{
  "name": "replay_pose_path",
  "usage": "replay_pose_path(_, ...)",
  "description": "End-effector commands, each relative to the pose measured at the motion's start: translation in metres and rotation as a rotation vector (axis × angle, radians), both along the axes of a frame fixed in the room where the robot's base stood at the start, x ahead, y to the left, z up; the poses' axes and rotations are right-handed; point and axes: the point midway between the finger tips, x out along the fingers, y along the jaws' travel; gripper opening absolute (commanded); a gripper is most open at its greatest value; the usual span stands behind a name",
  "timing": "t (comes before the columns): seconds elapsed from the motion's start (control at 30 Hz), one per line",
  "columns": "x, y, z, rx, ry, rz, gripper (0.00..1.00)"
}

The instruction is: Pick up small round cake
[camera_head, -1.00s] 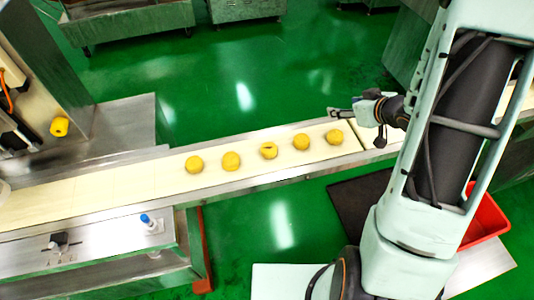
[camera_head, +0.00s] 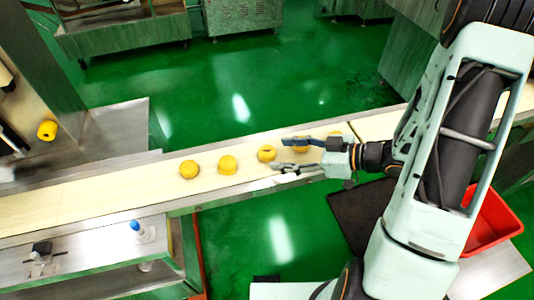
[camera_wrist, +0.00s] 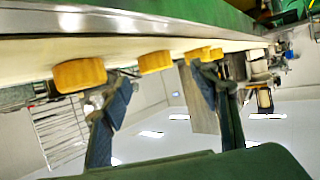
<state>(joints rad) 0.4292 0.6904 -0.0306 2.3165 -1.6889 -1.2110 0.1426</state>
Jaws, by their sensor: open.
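Several small round yellow cakes lie in a row on the pale conveyor belt (camera_head: 110,188). In the head view the left cake (camera_head: 189,169), a second cake (camera_head: 227,165) and a third cake with a dark mark on top (camera_head: 267,153) show clearly. A further cake (camera_head: 301,147) is partly hidden behind my gripper. My gripper (camera_head: 279,155) is open over the belt, its fingers pointing left towards the marked cake. In the wrist view my open gripper (camera_wrist: 158,84) has a cake (camera_wrist: 154,62) between and beyond its fingertips, and a nearer-looking cake (camera_wrist: 79,74) left of them.
A yellow piece (camera_head: 47,130) sits at the machine on the left. A metal control panel (camera_head: 85,252) stands in front of the belt. A red bin (camera_head: 492,222) is at the right, beside my arm.

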Motion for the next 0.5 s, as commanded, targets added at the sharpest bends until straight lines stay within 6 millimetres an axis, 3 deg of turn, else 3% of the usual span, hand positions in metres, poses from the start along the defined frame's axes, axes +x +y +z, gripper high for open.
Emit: replay_pose_path(0.5,0.024,0.046,-0.019,0.0,0.001,-0.001,0.56)
